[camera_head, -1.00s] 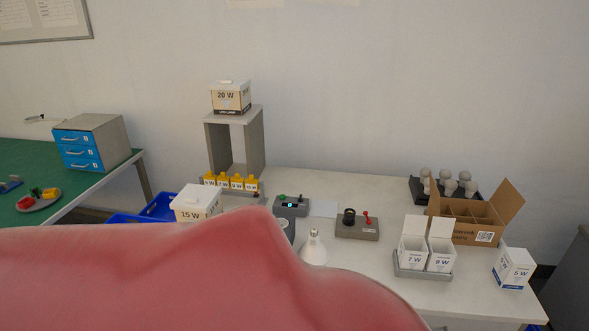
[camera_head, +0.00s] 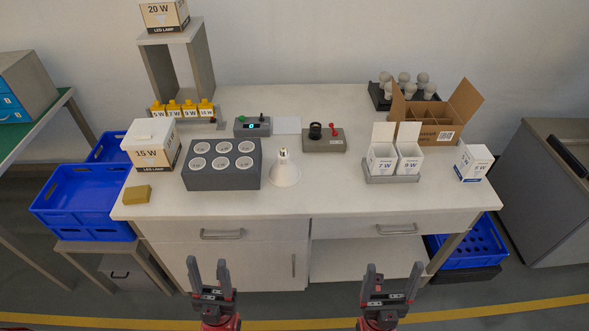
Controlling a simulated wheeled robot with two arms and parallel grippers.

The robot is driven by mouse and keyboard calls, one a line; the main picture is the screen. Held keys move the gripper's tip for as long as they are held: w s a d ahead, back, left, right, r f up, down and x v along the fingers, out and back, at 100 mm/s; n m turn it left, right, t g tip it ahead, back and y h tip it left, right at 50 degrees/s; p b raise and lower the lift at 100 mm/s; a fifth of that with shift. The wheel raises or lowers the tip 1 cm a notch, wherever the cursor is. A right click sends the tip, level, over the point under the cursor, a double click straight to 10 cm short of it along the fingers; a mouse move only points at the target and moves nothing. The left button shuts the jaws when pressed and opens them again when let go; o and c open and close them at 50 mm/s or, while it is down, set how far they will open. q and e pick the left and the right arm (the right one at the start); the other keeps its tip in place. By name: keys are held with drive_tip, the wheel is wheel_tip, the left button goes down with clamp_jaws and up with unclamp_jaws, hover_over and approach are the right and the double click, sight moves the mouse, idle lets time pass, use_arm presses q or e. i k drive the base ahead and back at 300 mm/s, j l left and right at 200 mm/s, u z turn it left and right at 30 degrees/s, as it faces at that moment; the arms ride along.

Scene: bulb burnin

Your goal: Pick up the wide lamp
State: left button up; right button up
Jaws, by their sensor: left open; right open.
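The wide lamp (camera_head: 285,172) is a white reflector bulb with a broad face and a narrow screw cap. It stands cap-up on the white workbench (camera_head: 330,203), just right of a dark grey block with several round sockets (camera_head: 222,166). My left gripper (camera_head: 209,271) is open and empty, low in front of the bench and to the left of the lamp. My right gripper (camera_head: 384,278) is open and empty, low in front of the bench and to the right of the lamp. Nothing hides the lamp.
A grey device with a display (camera_head: 253,126) and a grey tester (camera_head: 323,139) stand behind the lamp. A 15 W box (camera_head: 152,146) stands left, 7 W and 9 W boxes (camera_head: 395,157) right. Several bulbs (camera_head: 404,84) sit at the back right. The bench front is clear.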

sight(285, 173)
drive_tip(key=u, duration=0.15)
drive_tip(key=i, duration=0.9)
